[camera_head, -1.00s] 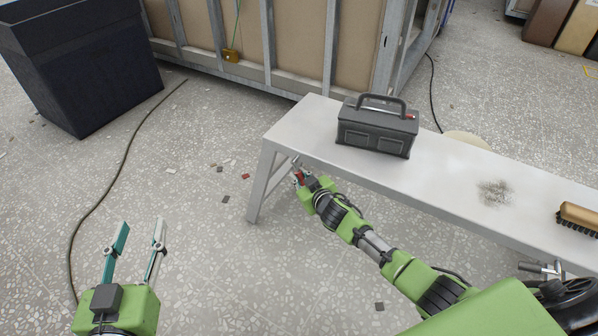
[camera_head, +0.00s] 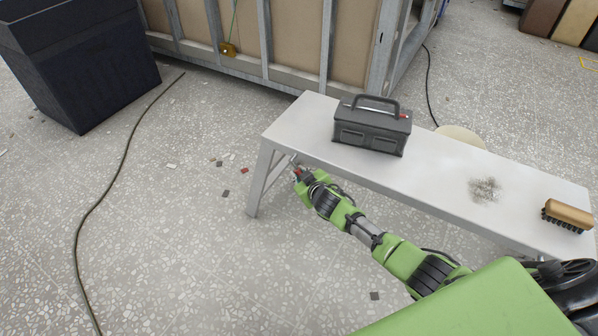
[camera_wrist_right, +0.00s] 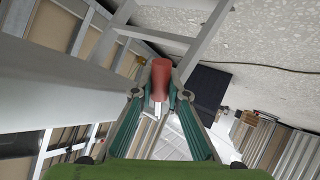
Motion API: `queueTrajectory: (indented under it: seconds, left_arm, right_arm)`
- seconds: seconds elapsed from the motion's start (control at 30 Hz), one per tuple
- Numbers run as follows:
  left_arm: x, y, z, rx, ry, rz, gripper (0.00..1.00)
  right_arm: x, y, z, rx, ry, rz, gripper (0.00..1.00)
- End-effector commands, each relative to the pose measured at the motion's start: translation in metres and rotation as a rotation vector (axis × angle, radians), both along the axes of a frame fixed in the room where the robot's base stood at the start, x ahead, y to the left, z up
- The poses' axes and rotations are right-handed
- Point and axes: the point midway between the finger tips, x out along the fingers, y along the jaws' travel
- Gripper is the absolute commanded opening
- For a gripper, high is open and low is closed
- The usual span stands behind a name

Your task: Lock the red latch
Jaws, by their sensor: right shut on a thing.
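My right gripper (camera_head: 298,173) is low beside the left end of the white bench (camera_head: 440,168), by its legs. In the right wrist view the two fingers (camera_wrist_right: 158,94) are closed in on a red handle with a metal shank, which I take as the red latch (camera_wrist_right: 161,77). The fingers hold it from both sides. In the head view only a small red bit of it shows at the fingertips. How it is joined to the bench, and whether it is locked, cannot be told. My left gripper is out of view.
A dark toolbox (camera_head: 371,132) and a brush (camera_head: 568,214) stand on the bench. A dark bin (camera_head: 85,70) is at the far left, and a framed wall (camera_head: 300,45) is behind. A cable (camera_head: 115,185) lies on the floor, which is otherwise mostly open at left.

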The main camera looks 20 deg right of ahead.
Motion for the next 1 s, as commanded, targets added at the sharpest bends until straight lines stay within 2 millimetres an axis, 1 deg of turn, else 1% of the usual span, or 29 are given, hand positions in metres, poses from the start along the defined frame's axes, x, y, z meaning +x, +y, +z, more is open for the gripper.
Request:
queueTrajectory:
  seconds: [0.2,0.57,0.6,0.63,0.67,1.0]
  left_arm:
    - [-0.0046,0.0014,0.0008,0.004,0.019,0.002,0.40]
    - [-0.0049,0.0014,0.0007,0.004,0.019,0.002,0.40]
    - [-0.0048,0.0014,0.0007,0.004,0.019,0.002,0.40]
    - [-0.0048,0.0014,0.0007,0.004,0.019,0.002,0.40]
    - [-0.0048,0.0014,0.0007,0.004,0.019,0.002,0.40]
    - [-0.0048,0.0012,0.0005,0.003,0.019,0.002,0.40]
  right_arm:
    - [-0.0007,0.0003,-0.0004,-0.004,0.006,0.001,0.00]
    - [-0.0007,0.0003,-0.0006,-0.004,0.007,0.000,0.00]
    - [-0.0006,0.0004,-0.0005,-0.004,0.007,0.000,0.20]
    - [-0.0006,0.0004,-0.0005,-0.004,0.007,0.000,0.27]
    - [-0.0006,0.0004,-0.0005,-0.004,0.006,0.001,0.32]
    - [-0.0008,-0.0001,0.0002,-0.004,0.006,0.000,0.32]
